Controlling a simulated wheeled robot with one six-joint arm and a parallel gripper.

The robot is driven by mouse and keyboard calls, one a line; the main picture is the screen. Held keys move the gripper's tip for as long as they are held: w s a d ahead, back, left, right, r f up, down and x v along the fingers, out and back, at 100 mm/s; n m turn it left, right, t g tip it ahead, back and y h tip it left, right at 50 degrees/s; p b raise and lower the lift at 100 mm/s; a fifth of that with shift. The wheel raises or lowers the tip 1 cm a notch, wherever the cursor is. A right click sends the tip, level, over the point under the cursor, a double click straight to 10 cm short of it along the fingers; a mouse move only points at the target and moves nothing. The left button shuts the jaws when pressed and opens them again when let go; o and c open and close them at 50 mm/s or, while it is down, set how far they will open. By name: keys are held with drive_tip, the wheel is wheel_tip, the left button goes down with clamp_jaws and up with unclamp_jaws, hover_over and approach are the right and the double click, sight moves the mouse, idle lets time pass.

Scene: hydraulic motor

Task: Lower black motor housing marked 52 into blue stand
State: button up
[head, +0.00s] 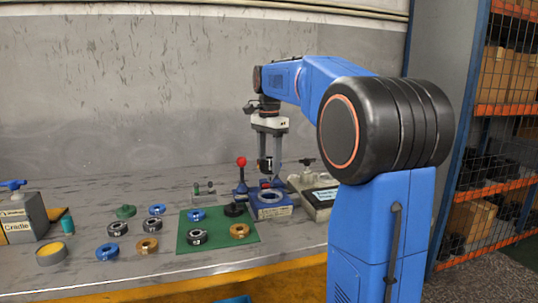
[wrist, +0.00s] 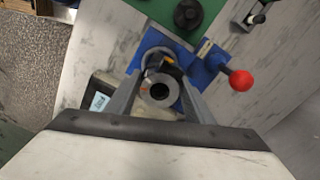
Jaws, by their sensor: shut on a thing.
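My gripper (head: 270,172) is shut on the black motor housing (head: 264,166) and holds it above the blue stand (head: 272,211). In the wrist view the housing (wrist: 160,91) shows as a dark ring with a round bore, between the two fingers of my gripper (wrist: 159,97). The blue stand (wrist: 199,73) lies beyond and below it, with a pale ring-shaped seat (wrist: 152,57) partly hidden by the housing. The seat also shows on top of the stand in the head view, with a gap below the housing. The marking 52 is too small to read.
A red-knobbed lever (head: 241,162) stands just left of the stand. A grey labelled box (head: 318,205) is close on its right. A green mat (head: 218,244) with several ring parts lies to the left, and more rings lie beyond it.

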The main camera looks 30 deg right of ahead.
sight(269, 177)
drive_tip(key=shift+f, duration=1.65)
drive_tip(key=shift+f, duration=0.85)
idle(1.7)
drive_tip(key=shift+f, duration=0.3)
drive_tip(key=shift+f, duration=1.25)
drive_tip(key=shift+s+f, duration=0.1)
drive_tip(key=shift+f, duration=0.5)
idle(0.4)
drive_tip(key=o, duration=1.6)
drive_tip(key=c, duration=0.3)
